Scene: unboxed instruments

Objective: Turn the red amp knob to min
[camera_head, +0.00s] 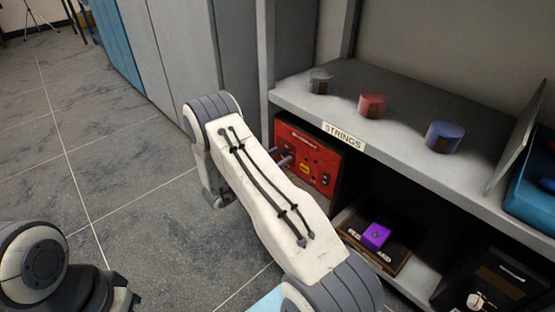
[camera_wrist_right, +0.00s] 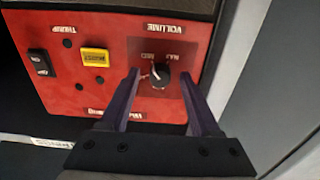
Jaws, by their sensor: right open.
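The red amp (camera_head: 310,158) stands on the lower shelf in the head view, partly hidden by my right arm. In the right wrist view its red panel (camera_wrist_right: 115,75) appears upside down. Its black round volume knob (camera_wrist_right: 160,76) has a light pointer mark, with small labels beside it. My right gripper (camera_wrist_right: 158,74) is open, its purple fingers on either side of the knob. I cannot tell whether they touch it. The right gripper also shows in the head view (camera_head: 284,158), at the amp's front. My left gripper is not seen; only part of the left arm shows.
A grey, a red (camera_head: 372,105) and a blue cylinder (camera_head: 444,137) stand on the upper shelf (camera_head: 340,90). A purple pedal (camera_head: 376,235) and a black amp (camera_head: 485,285) are on the lower shelf. Open floor lies at the left.

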